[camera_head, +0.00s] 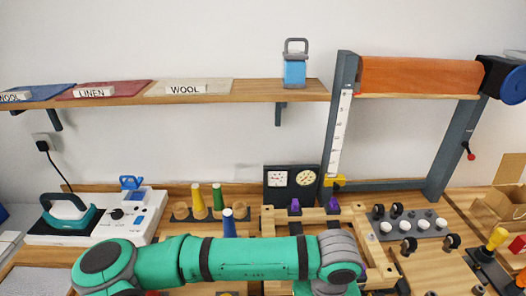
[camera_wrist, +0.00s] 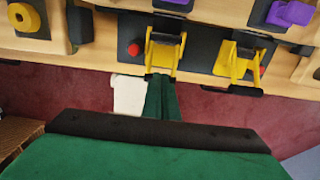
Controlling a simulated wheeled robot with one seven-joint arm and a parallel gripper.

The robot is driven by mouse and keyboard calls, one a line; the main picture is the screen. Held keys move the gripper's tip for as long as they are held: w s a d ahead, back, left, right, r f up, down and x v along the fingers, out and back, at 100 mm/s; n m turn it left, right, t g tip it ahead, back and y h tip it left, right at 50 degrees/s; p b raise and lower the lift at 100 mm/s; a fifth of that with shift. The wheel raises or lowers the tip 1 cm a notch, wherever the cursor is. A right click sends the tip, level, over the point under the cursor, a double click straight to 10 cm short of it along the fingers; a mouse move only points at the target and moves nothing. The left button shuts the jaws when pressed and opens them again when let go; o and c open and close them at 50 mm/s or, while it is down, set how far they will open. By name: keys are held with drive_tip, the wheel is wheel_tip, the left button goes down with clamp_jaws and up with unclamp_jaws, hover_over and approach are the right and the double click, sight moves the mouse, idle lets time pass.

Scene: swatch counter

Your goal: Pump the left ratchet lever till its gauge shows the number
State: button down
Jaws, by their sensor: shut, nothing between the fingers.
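Two yellow ratchet levers show in the wrist view, a left one (camera_wrist: 164,54) and a right one (camera_wrist: 239,66), each on a dark plate with a red button close by. My gripper (camera_wrist: 161,82) is shut and empty, its green fingertips at the near end of the left lever. I cannot tell whether they touch it. In the head view, a dark gauge panel (camera_head: 291,195) stands behind the wooden fixture with a left dial (camera_head: 277,179) and a right dial (camera_head: 306,178). Their readings are too small to make out. My arm hides the levers and my gripper there.
Purple clamps (camera_wrist: 290,13) sit on the wooden fixture (camera_head: 320,214) beyond the levers. Coloured cones (camera_head: 198,202) and an iron (camera_head: 68,214) stand left. White knobs (camera_head: 405,226) and a post frame (camera_head: 440,150) stand right. A white piece (camera_wrist: 128,95) lies beside my fingers.

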drive_tip(key=shift+f, duration=0.2)
drive_tip(key=shift+w+r, duration=0.15)
drive_tip(key=shift+r, duration=0.4)
drive_tip(key=shift+w+r, duration=0.15)
drive_tip(key=shift+r, duration=0.4)
